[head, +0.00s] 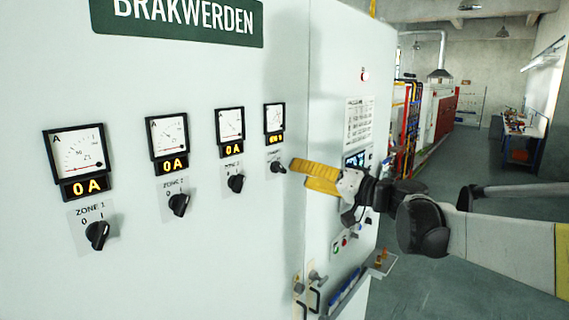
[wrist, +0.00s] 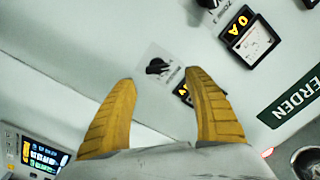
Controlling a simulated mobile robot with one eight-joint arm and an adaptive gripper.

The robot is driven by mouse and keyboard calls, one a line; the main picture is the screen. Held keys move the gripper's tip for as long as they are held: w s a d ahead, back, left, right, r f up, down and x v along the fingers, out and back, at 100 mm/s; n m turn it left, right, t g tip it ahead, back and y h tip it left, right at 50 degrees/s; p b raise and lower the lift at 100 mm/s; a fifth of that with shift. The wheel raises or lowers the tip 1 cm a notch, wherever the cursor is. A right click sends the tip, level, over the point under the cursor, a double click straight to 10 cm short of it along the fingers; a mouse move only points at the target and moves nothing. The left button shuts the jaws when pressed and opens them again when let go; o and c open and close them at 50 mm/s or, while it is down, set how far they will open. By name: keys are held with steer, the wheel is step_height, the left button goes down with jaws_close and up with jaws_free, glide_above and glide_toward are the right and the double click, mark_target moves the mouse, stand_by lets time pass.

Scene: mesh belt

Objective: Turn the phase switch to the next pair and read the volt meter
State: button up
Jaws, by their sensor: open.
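The phase switch (head: 278,167) is a small black rotary knob on a plate below the fourth meter of the pale cabinet. The volt meter (head: 274,118) is that rightmost square dial; its orange digits are lit but too small to read. My gripper (head: 300,175) has yellow ribbed fingers, just right of the switch. In the wrist view the switch (wrist: 157,67) appears between the two spread fingers, with nothing gripped. The volt meter's orange display (wrist: 182,93) is partly hidden behind the right finger. The knob's exact position cannot be read.
Three ammeters (head: 74,160) showing 0 A stand to the left, each above a zone knob (head: 97,235). A panel with a screen (head: 355,160) and buttons is on the right cabinet face, near my arm. Handles (head: 312,297) stick out below. Open floor lies right.

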mark_target(283, 169)
steer(key=x, duration=0.3)
steer(key=p+x, duration=0.1)
steer(key=x, duration=0.2)
steer(key=shift+w+a+p, duration=0.1)
steer(key=shift+w+p, duration=0.2)
steer(key=shift+w, duration=0.2)
steer(key=shift+w+a, duration=0.15)
steer(key=shift+a, duration=0.3)
steer(key=shift+w+f, duration=0.15)
steer(key=shift+w, duration=0.05)
steer(key=shift+s, duration=0.1)
steer(key=c, duration=1.2)
